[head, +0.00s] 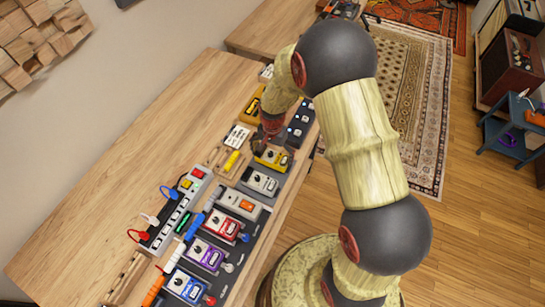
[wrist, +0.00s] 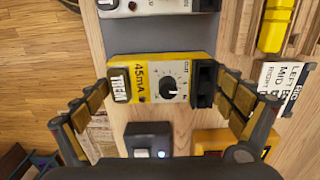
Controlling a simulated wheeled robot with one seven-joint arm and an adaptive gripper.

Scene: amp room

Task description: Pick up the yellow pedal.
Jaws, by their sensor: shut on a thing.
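The yellow pedal (wrist: 178,70) has a round white-ringed dial, "45mA" lettering and black ends. In the wrist view it lies crosswise between the two fingers of my gripper (wrist: 162,88), one at each end. My gripper is shut on it.
A grey-white pedal (head: 260,182) is just nearer than the yellow one. A black box with a blue light (wrist: 150,138) and another yellow unit (wrist: 238,138) are close on the other side. Red (head: 222,226) and purple (head: 205,254) pedals and a power strip (head: 178,210) crowd the table.

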